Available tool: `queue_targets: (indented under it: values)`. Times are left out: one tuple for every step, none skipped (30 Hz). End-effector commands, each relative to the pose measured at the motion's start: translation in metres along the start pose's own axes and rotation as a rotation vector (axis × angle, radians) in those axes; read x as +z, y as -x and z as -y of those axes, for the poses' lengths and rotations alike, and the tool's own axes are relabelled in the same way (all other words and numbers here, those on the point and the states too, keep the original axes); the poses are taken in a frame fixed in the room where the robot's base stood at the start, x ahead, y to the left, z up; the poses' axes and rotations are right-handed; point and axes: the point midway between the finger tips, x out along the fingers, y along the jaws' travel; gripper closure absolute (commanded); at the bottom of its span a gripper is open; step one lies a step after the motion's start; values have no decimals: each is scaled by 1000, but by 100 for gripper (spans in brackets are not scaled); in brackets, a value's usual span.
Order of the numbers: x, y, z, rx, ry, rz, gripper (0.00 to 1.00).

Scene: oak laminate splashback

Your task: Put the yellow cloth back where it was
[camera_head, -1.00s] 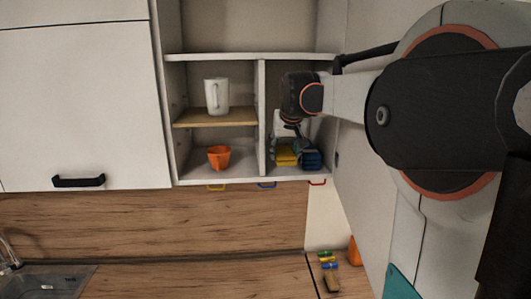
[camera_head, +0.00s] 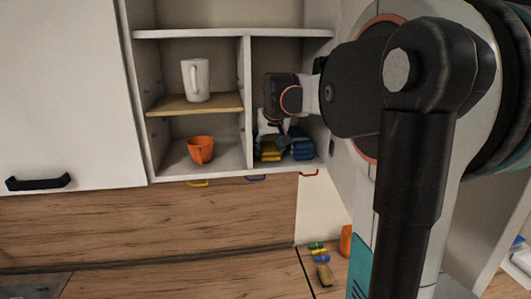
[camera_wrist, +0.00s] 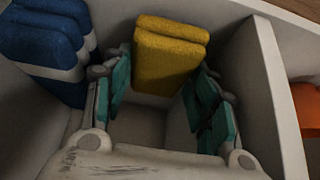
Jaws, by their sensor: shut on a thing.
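The yellow cloth (camera_head: 270,151) is a folded bundle in the lower right compartment of the open cupboard (camera_head: 200,176). In the wrist view the yellow cloth (camera_wrist: 168,60) stands between my teal-padded fingers. My gripper (camera_wrist: 158,88) is shut on it; the finger pads partly cover its lower sides. In the head view my gripper (camera_head: 268,138) reaches into the compartment and hides part of the cloth. Whether the cloth touches the compartment floor cannot be told.
Folded blue cloths (camera_head: 301,147) sit just right of the yellow one, close to my finger in the wrist view (camera_wrist: 45,45). A divider (camera_head: 247,105) separates this compartment from the orange cup (camera_head: 200,150). A white mug (camera_head: 196,80) stands on the wooden shelf (camera_head: 195,104).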

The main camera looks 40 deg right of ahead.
Motion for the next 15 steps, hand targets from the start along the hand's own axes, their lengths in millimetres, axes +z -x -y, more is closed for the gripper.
queue_targets:
  values:
    - [6, -7, -3, 1, -2, 0, 66]
    - [7, -7, -5, 2, -3, 0, 66]
    - [8, -7, -6, 2, -3, 0, 66]
    - [7, -7, -6, 2, -3, 0, 66]
    - [7, -7, -6, 2, -2, 0, 66]
    - [7, -6, -6, 1, -2, 0, 66]
    - [6, -6, -5, 1, -2, 0, 66]
    - [6, -6, -5, 2, -2, 0, 66]
    - [6, -6, -5, 2, -2, 0, 66]
    - [7, -6, -5, 2, -2, 0, 66]
    - [7, -7, -5, 2, -2, 0, 66]
    - [8, -8, -5, 2, -2, 0, 66]
    - [8, -9, -5, 2, -2, 0, 66]
    - [9, -10, -5, 2, -2, 0, 66]
    - [8, -9, -5, 2, -2, 0, 39]
